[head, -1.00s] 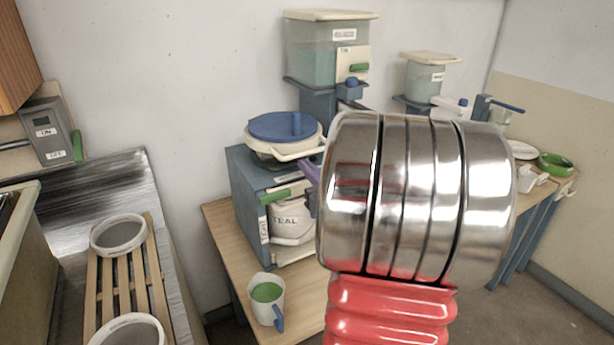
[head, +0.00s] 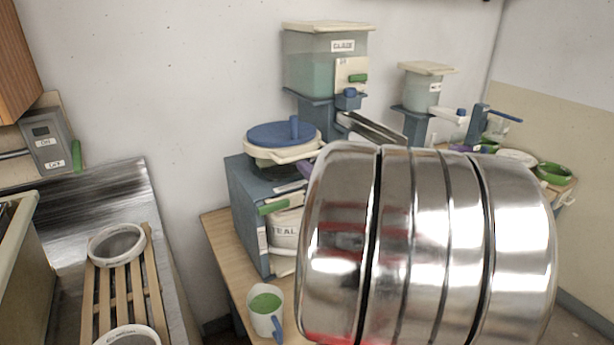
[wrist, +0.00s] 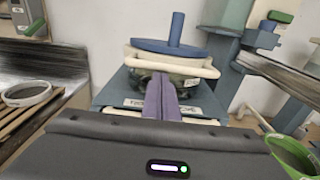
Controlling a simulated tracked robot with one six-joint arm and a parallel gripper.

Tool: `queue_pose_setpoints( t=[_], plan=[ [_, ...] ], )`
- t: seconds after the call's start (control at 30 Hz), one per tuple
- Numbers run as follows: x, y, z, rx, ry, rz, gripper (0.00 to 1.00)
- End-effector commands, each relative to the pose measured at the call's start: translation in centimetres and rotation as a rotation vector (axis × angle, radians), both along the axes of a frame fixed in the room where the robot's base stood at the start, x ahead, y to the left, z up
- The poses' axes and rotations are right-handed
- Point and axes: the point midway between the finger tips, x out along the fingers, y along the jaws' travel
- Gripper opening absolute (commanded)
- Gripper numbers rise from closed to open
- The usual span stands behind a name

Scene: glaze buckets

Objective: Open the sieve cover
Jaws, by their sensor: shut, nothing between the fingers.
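The sieve cover (head: 284,134) is a round blue lid with an upright blue knob. It lies flat on a cream-rimmed sieve (head: 262,156) on top of a blue-grey cabinet (head: 246,205). In the wrist view the cover (wrist: 165,46) is straight ahead, with the cream rim (wrist: 196,70) under it. My gripper (wrist: 160,84) shows there as purple fingers, shut and empty, in front of the rim and below the cover. I cannot tell whether they touch the rim. In the head view my arm hides most of the gripper.
A glaze tank (head: 325,65) stands behind the cabinet, with a smaller tank (head: 423,92) to its right. A white mug of green glaze (head: 265,306) stands on the wooden table in front. A slatted rack (head: 127,290) with bowls lies at left. Green dishes stand at far right.

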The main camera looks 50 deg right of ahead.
Motion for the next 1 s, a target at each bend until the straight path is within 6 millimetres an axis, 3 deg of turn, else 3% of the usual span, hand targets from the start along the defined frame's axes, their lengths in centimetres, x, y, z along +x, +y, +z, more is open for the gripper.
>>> queue_pose_setpoints(
  t=[1.0],
  plan=[
    [1.3,-0.5,8.8,0.088,0.271,-0.001,0.00]
  ],
)
